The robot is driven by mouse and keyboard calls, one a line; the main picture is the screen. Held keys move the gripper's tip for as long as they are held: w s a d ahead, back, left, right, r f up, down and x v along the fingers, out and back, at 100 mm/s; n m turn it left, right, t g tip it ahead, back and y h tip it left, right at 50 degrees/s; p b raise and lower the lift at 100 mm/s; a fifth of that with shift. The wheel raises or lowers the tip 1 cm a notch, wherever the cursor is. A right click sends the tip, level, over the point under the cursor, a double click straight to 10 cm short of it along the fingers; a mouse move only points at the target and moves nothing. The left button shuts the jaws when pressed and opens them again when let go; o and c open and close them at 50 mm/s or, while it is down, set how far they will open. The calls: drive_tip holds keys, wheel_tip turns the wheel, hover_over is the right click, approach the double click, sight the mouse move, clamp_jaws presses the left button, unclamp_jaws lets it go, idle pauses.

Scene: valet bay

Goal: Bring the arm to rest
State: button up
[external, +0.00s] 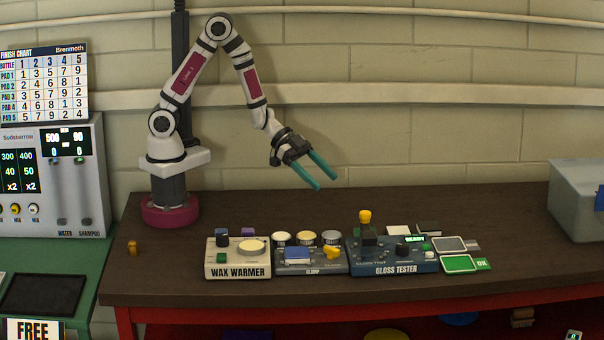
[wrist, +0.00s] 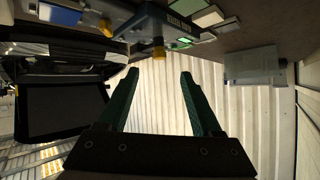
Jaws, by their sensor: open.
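My gripper (external: 325,172) is open and empty, with two teal fingers. In the external view it hangs in the air above the brown bench (external: 400,211), pointing down and to the right. It is apart from everything on the bench. In the wrist view my gripper (wrist: 161,72) shows its two fingers spread with nothing between them. My arm is bent, its elbow raised high above the base.
Along the bench's front edge stand the wax warmer (external: 237,258), a blue clamp unit (external: 310,262) and the gloss tester (external: 393,255), which reads READY. A green OK panel (external: 460,263) lies right of them. A grey box (external: 578,198) is at far right. The bench between is clear.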

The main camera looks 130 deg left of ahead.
drive_tip(key=s+d+r+m+g, duration=0.1)
drive_tip(key=s+d+g, duration=0.3)
drive_tip(key=s, duration=0.4)
drive_tip(key=s+d+r+m+g, duration=0.1)
drive_tip(key=s+d+r+g, duration=0.3)
drive_tip(key=s, duration=0.5)
drive_tip(key=s+d+r+m+g+y, duration=0.1)
drive_tip(key=s+d+g, duration=0.3)
drive_tip(key=s+d, duration=0.4)
drive_tip(key=shift+s+r+m, duration=0.6)
drive_tip(key=shift+s+r, duration=0.1)
drive_tip(key=shift+r, duration=0.15)
drive_tip(key=shift+a, duration=0.1)
